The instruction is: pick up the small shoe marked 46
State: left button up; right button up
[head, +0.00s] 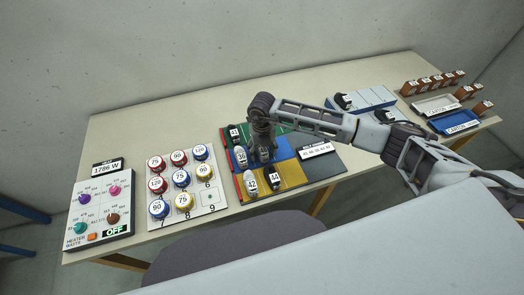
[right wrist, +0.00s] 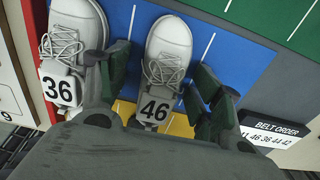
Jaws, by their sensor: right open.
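The small shoe marked 46 (right wrist: 168,55) is a pale grey sneaker with white laces and a white number tag (right wrist: 154,110). It rests on the blue strip (right wrist: 222,55) of the mat in the right wrist view. My right gripper (right wrist: 160,80) is open, with one finger on each side of this shoe. In the head view my right gripper (head: 261,132) is above the coloured mat and largely covers that shoe. My left gripper is not in view.
A shoe marked 36 (right wrist: 72,30) stands close left of the gripper. Shoes 42 (head: 250,183) and 44 (head: 273,182) stand nearer the front edge. A belt order sign (head: 316,150) lies to the right. A board of numbered round pieces (head: 211,198) is at left.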

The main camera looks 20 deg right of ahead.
jog(key=shift+c, duration=0.2)
jog(key=c, duration=1.1)
jog(key=shift+r, duration=0.1)
jog(key=shift+r+b, duration=0.75)
jog(key=shift+r, duration=4.2)
